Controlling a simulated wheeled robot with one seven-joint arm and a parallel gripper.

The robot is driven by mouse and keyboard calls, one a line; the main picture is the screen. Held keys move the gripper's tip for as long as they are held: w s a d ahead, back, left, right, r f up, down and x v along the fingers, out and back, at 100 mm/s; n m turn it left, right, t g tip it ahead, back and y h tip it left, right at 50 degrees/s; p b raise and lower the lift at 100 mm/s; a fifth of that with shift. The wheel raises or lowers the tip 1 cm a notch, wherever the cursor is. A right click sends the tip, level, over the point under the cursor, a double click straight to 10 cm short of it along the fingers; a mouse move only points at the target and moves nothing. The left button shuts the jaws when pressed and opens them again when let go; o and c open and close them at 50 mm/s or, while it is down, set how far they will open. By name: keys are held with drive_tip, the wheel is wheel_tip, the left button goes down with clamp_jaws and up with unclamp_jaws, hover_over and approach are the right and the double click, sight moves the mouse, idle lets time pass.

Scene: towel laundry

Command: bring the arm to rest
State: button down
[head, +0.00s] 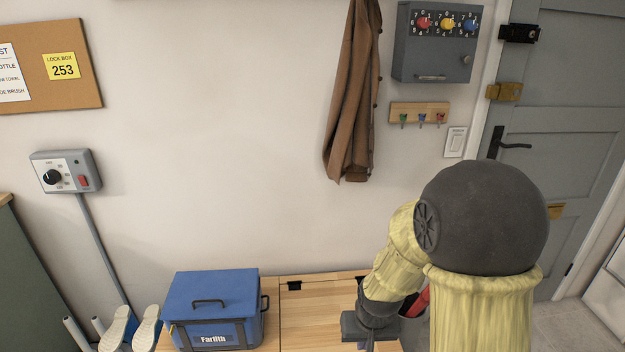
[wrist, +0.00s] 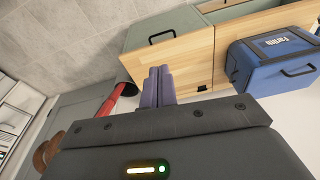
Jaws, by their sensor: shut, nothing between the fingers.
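My gripper shows in the wrist view with its two purple-grey fingers (wrist: 158,87) pressed together, shut and empty. In the head view my arm, in yellow sleeves with a dark round joint, stands at the lower right. Its wrist end reaches down over the wooden bench top; the fingertips are hidden there. The fingers point towards the wooden cabinet front in the wrist view and hold nothing.
A blue box labelled Farlith (head: 212,308) stands on the wooden bench (head: 305,318), left of my arm. A brown coat (head: 352,95), a grey lock box (head: 434,45) and a key rack (head: 419,114) hang on the wall. A grey door (head: 560,100) is at right.

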drive_tip(key=s+d+r, duration=0.4)
drive_tip(key=s+r, duration=0.3)
drive_tip(key=s, duration=0.1)
drive_tip(key=w+p+v, duration=0.1)
drive_tip(key=p+v, duration=0.7)
drive_tip(key=p, duration=0.1)
drive_tip(key=w+p+v, duration=0.2)
drive_tip(key=p+v, duration=0.7)
drive_tip(key=shift+w+r, duration=0.45)
drive_tip(key=shift+r, duration=0.05)
